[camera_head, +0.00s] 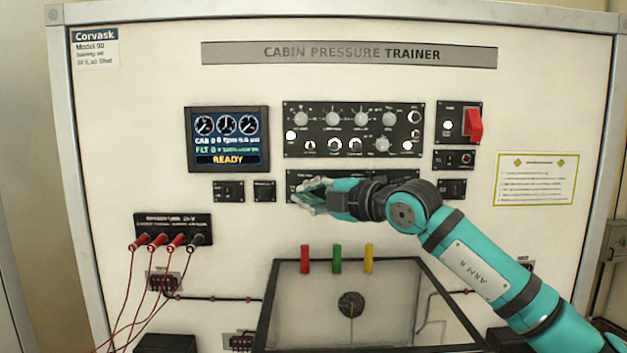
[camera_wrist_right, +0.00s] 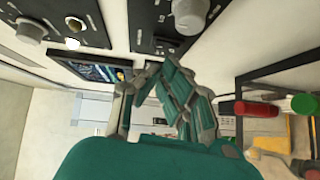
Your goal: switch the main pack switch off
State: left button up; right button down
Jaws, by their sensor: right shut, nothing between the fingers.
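A white trainer board carries several black control panels. No label I can read names the main pack switch, so I cannot tell which control it is. A small panel at the upper right has a raised red switch guard (camera_head: 473,125). A wide knob panel (camera_head: 352,130) sits at the centre, with a lower panel (camera_head: 300,180) under it. My right gripper (camera_head: 309,196) is shut and empty in front of the lower panel, hiding much of it. Its closed fingers also show in the wrist view (camera_wrist_right: 180,100), apart from the panels there. My left gripper is not in view.
A display reading READY (camera_head: 228,139) is left of the knob panel. Red cables hang from a socket panel (camera_head: 172,229) at the lower left. My right arm crosses the lower right.

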jog(key=shift+w+d+f, duration=0.1)
jog(key=shift+w, duration=0.2)
jog(key=shift+w+f+b, duration=0.15)
jog(key=shift+f+b, duration=0.25)
jog(key=shift+b, duration=0.65)
jog(key=shift+r+n, duration=0.25)
jog(key=shift+n, duration=0.05)
jog(key=shift+r, duration=0.1)
